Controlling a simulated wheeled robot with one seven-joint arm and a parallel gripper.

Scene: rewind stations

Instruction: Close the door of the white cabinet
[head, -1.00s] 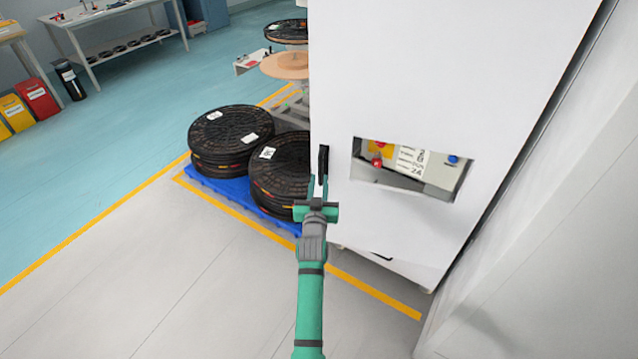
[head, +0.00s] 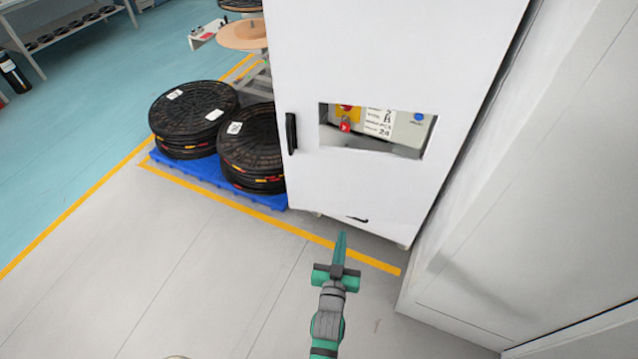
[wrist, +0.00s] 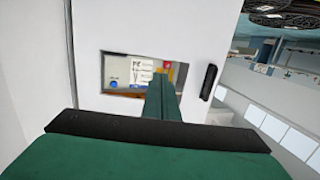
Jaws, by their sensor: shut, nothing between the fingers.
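The white cabinet door (head: 390,50) is a tall flat white panel in the head view, with a black upright handle (head: 291,133) near its left edge and a rectangular window. A dark gap runs along its right edge; I cannot tell how far it stands open. My gripper (head: 340,240) is shut and empty, low in front of the panel's bottom edge and apart from the handle. In the wrist view the shut fingers (wrist: 161,92) point towards the panel, covering part of the window, with the handle (wrist: 209,82) to their right.
Black reels (head: 250,150) are stacked on a blue pallet (head: 215,184) left of the door. A large white body (head: 540,190) stands close on the right. Through the window a control panel (head: 378,122) shows. The grey floor (head: 180,290) at front left is clear.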

